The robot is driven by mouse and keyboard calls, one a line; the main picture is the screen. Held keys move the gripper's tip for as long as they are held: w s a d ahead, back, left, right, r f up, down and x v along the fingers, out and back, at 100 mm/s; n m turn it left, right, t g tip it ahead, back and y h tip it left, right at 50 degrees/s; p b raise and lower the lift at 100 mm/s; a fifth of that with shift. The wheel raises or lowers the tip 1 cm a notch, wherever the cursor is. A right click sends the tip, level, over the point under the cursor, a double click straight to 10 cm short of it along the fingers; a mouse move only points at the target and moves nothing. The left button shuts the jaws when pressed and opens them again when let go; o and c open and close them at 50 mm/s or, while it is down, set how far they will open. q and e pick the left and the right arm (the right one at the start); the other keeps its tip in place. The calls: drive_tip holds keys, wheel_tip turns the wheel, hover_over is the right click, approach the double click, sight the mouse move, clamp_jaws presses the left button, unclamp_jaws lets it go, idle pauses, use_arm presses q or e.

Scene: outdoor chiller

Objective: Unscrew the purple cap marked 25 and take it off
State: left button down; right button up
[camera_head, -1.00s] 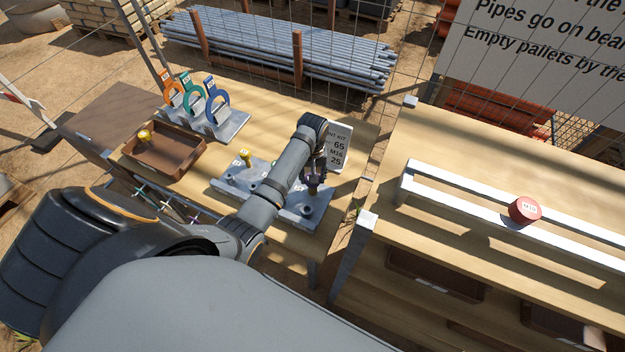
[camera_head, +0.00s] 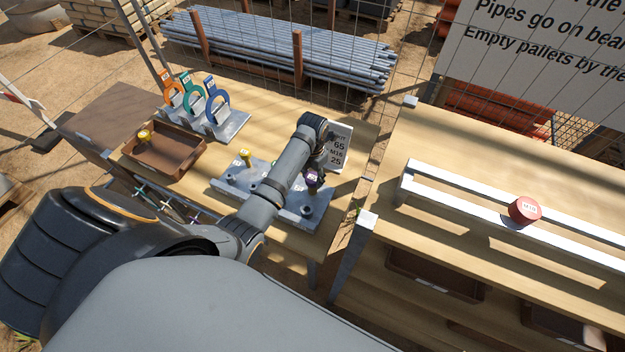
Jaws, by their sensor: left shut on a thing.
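The purple cap (camera_head: 312,181) is at the right part of a grey metal plate with upright stubs (camera_head: 290,205), on the left wooden table. A pale label shows on its top, but I cannot read it. My left gripper (camera_head: 316,168) points down at the cap from above and behind, with its jaws shut on it. The wrist and forearm hide part of the plate, and the fingers are small and dark. I cannot tell whether the cap still sits on its stub. A yellow cap (camera_head: 245,155) stands on the same plate at the left. My right gripper is out of view.
A sign reading 65 and M16 25 (camera_head: 338,150) stands just behind the gripper. A brown tray (camera_head: 187,170) holds a yellow piece. A rack (camera_head: 235,122) holds orange, green and blue rings.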

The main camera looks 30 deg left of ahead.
sight(313, 177)
use_arm(q)
drive_tip(key=shift+r, duration=0.6)
drive_tip(key=shift+r, duration=2.05)
drive_tip(key=c, duration=1.4)
unclamp_jaws()
clamp_jaws()
